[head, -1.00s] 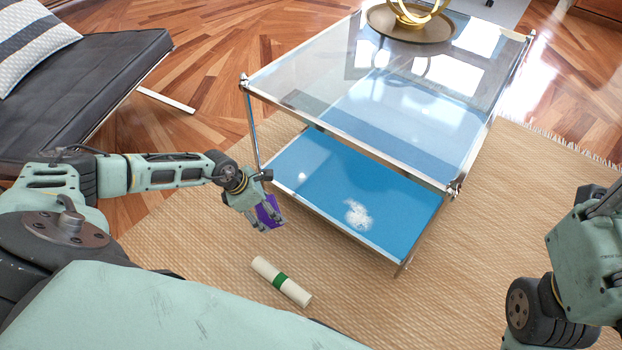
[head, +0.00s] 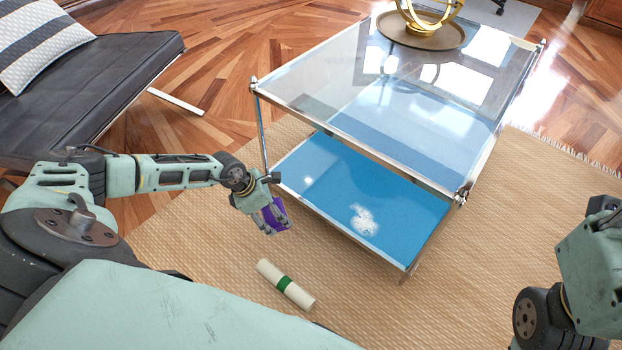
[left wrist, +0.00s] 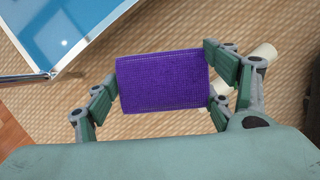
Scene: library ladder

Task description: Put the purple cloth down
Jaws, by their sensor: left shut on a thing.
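My left gripper (head: 272,222) is shut on the purple cloth (head: 279,213), beside the near left corner of the glass table. In the left wrist view the cloth (left wrist: 162,82) shows as a flat purple rectangle between the two fingers of the left gripper (left wrist: 160,88). It appears to be held above the woven rug. My right arm stands at the right edge of the head view, and its fingers are not visible.
The glass table (head: 345,148) has a blue lower shelf (head: 325,190) with a whitish patch (head: 363,220) on it. A cream roll with a green band (head: 285,285) lies on the rug (head: 200,250). A black couch (head: 90,85) stands at left. A round tray (head: 395,35) is on the tabletop.

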